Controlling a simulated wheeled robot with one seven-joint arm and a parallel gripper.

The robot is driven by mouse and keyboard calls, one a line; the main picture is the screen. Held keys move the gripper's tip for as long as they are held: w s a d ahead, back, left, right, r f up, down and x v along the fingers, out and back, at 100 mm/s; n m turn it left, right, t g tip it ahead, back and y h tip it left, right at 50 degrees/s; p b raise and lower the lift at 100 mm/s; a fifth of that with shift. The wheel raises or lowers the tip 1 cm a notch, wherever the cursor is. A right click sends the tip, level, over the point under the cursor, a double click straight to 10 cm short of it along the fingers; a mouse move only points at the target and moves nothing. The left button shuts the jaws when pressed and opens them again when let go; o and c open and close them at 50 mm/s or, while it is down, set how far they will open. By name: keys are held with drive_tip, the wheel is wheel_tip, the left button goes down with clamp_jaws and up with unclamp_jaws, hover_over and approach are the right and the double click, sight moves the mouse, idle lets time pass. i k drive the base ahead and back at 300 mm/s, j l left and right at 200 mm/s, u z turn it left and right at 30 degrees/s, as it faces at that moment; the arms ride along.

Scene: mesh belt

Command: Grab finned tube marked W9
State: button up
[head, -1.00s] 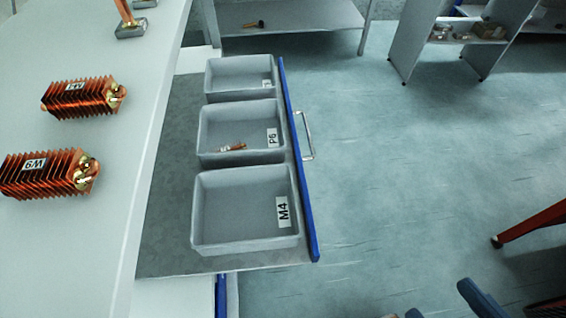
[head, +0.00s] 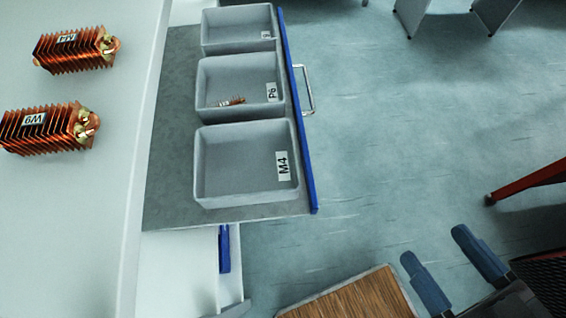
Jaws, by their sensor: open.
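The finned tube marked W9 (head: 50,131) lies on the pale worktop at the left of the head view. It has copper-coloured fins, a white label that reads upside down, and brassy fittings at its right end. A similar finned tube (head: 76,50) lies behind it, apart from it; its label is hard to read. My gripper (head: 442,245) is at the lower right, with two blue fingers spread apart and nothing between them. It is far to the right of the W9 tube and does not touch it.
The pale worktop (head: 95,215) is clear in front of the tubes. An open drawer (head: 175,195) juts out beside it with three grey bins, one marked M4 (head: 245,190) and one P6 (head: 235,80) holding a small part. A wooden top (head: 350,297) and a red leg (head: 530,180) stand right.

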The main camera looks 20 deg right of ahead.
sight(59, 129)
drive_tip(key=i+l, duration=0.15)
drive_tip(key=i, duration=0.25)
drive_tip(key=i+l, duration=0.2)
drive_tip(key=i, duration=0.25)
